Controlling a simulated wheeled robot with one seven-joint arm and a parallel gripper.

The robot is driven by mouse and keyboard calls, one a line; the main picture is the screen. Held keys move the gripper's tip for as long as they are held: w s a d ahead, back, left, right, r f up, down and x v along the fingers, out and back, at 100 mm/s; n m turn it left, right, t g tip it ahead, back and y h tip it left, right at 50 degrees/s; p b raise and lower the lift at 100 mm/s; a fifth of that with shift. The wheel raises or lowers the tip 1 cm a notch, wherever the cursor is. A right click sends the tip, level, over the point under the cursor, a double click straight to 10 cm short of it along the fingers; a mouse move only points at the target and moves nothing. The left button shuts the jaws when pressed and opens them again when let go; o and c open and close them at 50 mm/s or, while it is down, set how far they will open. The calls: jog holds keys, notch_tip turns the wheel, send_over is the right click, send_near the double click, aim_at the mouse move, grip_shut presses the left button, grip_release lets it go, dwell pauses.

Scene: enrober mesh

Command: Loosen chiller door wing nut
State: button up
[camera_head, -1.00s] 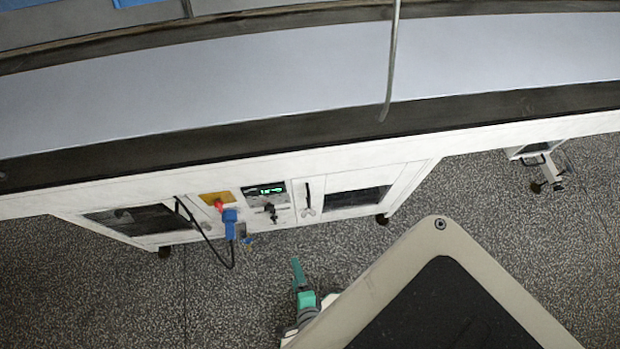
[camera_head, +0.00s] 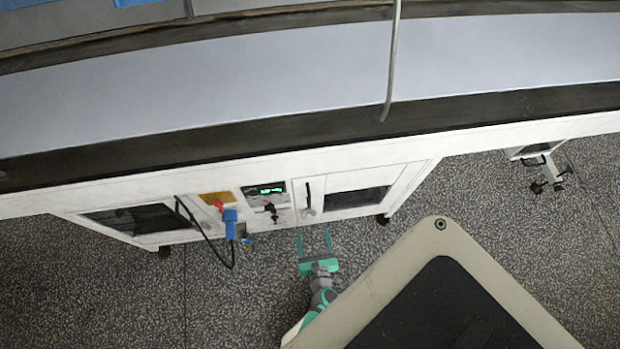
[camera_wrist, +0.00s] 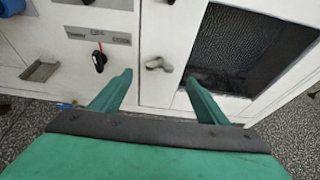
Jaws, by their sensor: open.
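My gripper (camera_head: 313,242) is green, with its two fingers apart and nothing between them. In the head view it is in front of the white cabinet's lower edge. In the wrist view the gripper (camera_wrist: 158,92) points at the cabinet front. The wing nut (camera_wrist: 158,64) is a small grey-beige two-lobed piece on the white door panel (camera_wrist: 165,25), ahead of and between the fingers, apart from them. In the head view the wing nut (camera_head: 309,211) is a tiny pale spot below a dark vertical handle (camera_head: 308,192).
A black knob (camera_wrist: 99,60) is left of the wing nut. A dark mesh window (camera_wrist: 235,45) is to its right. A blue plug (camera_head: 230,224) with a hanging black cable (camera_head: 213,250) is at the left. A green-lit display (camera_head: 268,190) sits above. Speckled floor is open below.

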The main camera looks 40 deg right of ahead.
aim_at(309, 215)
jog(key=x, duration=0.7)
jog(key=c, duration=1)
